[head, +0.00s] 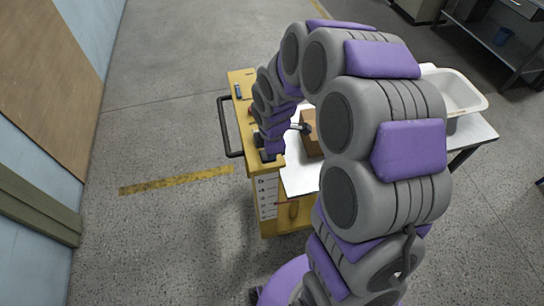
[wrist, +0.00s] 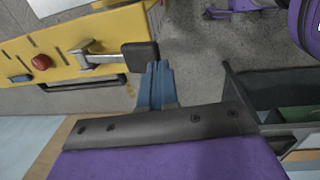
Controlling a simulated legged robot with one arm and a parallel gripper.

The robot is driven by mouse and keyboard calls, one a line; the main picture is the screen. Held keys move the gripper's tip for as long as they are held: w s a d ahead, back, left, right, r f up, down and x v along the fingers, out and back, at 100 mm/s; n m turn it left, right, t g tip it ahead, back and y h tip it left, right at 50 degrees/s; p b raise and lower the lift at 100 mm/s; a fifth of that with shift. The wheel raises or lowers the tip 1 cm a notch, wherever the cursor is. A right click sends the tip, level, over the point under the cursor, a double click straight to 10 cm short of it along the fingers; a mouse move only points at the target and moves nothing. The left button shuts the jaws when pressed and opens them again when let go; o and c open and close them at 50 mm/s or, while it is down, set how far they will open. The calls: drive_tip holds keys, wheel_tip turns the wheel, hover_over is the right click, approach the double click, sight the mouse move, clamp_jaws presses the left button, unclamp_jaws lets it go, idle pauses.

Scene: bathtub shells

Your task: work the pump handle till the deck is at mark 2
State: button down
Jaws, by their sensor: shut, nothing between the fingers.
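The pump handle is a pale metal lever with a black grip (wrist: 140,55) on the yellow cart (wrist: 95,28) in the wrist view. My gripper (wrist: 157,66) has its blue fingers shut and empty, with the tips at the black grip; I cannot tell whether they touch. In the head view my gripper (head: 270,152) is low over the cart's yellow end, mostly hidden by my arm. The white deck (head: 300,180) stands beside that end, partly behind my arm. A white scale (head: 265,197) with dark marks is on the cart's front; its figures are too small to read surely.
A black push bar (head: 224,128) juts from the cart's left. A red knob (wrist: 41,61) and a blue piece (wrist: 20,78) are on the yellow top. The floor to the left is clear.

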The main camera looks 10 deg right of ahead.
drive_tip(key=shift+s+a+r, duration=0.1)
drive_tip(key=shift+a+r, duration=0.1)
drive_tip(key=shift+r, duration=0.55)
drive_tip(key=shift+s+a+r, duration=0.1)
drive_tip(key=shift+a+r, duration=0.15)
drive_tip(key=shift+r, duration=0.45)
drive_tip(key=shift+s+a+r, duration=0.1)
drive_tip(key=shift+a+r, duration=0.1)
drive_tip(key=shift+r, duration=0.55)
drive_tip(key=shift+d, duration=0.45)
drive_tip(key=shift+a, duration=0.15)
